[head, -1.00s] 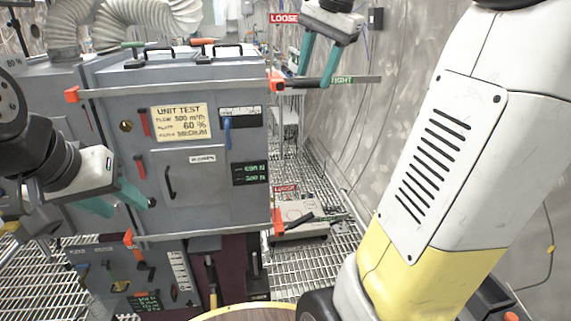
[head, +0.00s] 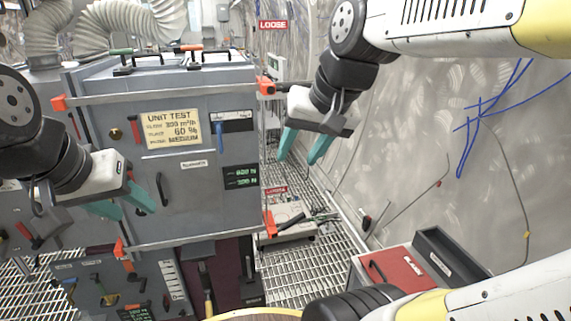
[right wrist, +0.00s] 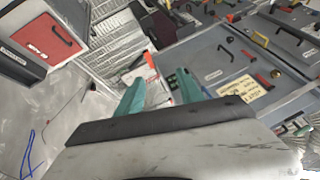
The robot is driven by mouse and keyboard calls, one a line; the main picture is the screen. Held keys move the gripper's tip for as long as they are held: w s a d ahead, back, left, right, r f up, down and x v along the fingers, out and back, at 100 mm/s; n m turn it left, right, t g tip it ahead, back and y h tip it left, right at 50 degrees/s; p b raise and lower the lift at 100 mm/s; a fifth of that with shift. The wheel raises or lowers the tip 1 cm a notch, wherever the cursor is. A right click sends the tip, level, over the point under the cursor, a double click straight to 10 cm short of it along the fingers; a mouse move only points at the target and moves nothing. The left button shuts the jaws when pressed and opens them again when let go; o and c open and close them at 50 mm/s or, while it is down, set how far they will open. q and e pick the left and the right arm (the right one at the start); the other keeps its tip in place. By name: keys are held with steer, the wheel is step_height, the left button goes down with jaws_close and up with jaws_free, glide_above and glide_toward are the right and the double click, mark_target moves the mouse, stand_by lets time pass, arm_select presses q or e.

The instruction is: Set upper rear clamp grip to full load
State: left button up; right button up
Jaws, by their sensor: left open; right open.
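The upper rear clamp (head: 266,86) is an orange piece at the top right corner of the grey cabinet, on the end of a metal bar. A red LOOSE sign (head: 273,25) hangs above it. My right gripper (head: 299,155) is open and empty, fingers down, to the right of and below the clamp in the picture, apart from it. Its arm hides the area right of the clamp; I see no TIGHT label. The right wrist view shows its open teal fingers (right wrist: 160,90) with the cabinet beyond. My left gripper (head: 137,212) is open and empty before the cabinet's front.
A lower orange clamp (head: 270,224) with its own LOOSE sign (head: 275,190) is at the cabinet's lower right. The cabinet carries a UNIT TEST plate (head: 171,128) and a dark display (head: 240,177). A red-topped box (head: 392,272) stands at lower right, near the wall.

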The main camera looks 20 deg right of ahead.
steer(key=shift+s+a+f+n, duration=0.2)
steer(key=shift+s+f+n, duration=0.05)
steer(key=shift+s+f, duration=0.25)
steer(key=shift+s+a+f+n, duration=0.2)
steer(key=shift+s+f+n, duration=0.05)
steer(key=shift+s+f, duration=0.25)
steer(key=s+f, duration=0.1)
steer(key=a+f+n, duration=0.1)
steer(key=shift+s+f, duration=0.3)
steer(key=shift+s, duration=0.1)
